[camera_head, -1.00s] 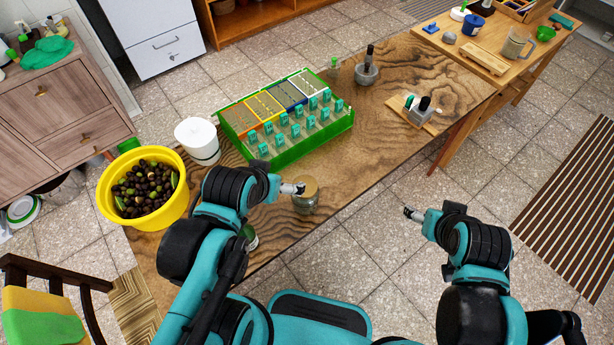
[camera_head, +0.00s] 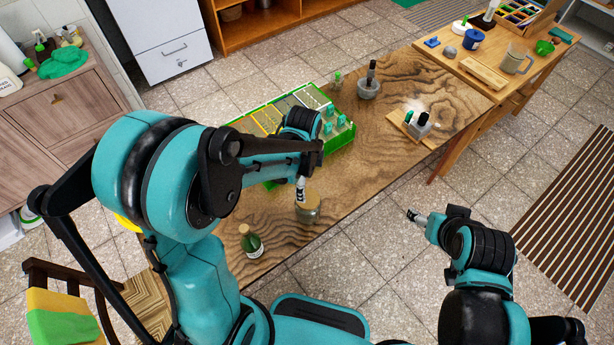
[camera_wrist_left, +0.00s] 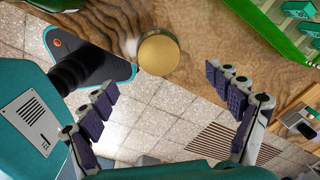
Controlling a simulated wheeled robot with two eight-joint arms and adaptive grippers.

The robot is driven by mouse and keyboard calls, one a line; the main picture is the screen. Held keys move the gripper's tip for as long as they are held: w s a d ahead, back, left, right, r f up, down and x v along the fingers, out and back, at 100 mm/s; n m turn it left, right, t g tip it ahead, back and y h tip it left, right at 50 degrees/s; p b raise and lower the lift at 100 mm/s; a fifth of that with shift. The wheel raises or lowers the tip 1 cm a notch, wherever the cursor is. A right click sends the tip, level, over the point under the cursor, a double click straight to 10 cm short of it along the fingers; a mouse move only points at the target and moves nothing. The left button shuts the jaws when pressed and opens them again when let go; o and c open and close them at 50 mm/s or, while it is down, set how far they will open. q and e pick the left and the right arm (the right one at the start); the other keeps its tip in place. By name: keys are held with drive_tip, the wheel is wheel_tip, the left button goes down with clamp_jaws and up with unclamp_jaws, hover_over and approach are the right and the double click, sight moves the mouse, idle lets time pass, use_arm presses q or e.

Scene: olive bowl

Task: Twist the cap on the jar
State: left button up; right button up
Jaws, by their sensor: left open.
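The jar (camera_head: 308,214) is a small glass jar standing upright near the front edge of the wooden table. Its round golden cap (camera_head: 309,199) sits on top and also shows from above in the left wrist view (camera_wrist_left: 158,54). My left gripper (camera_head: 301,192) points down at the cap in the head view and partly covers it. In the left wrist view my left gripper (camera_wrist_left: 162,84) has its fingers spread wide and empty, with the cap beyond the fingertips and apart from them. My right gripper (camera_head: 412,215) hangs off the table's front edge, too small to read.
A green tray (camera_head: 345,134) lies behind, partly hidden by my left arm. The table right of the jar is clear.

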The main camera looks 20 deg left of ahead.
sight(307, 198)
use_arm(q)
drive_tip(key=shift+w+d+f+m, duration=0.1)
drive_tip(key=shift+d+f+m, duration=0.1)
drive_tip(key=shift+f+m, duration=0.45)
wheel_tip(307, 198, down, 8)
drive_tip(key=shift+r+b, duration=0.1)
drive_tip(key=shift+b, duration=0.95)
drive_tip(key=c, duration=1.2)
drive_tip(key=shift+m+b, duration=0.4)
drive_tip(key=shift+m, duration=1.95)
drive_tip(key=shift+b, duration=0.35)
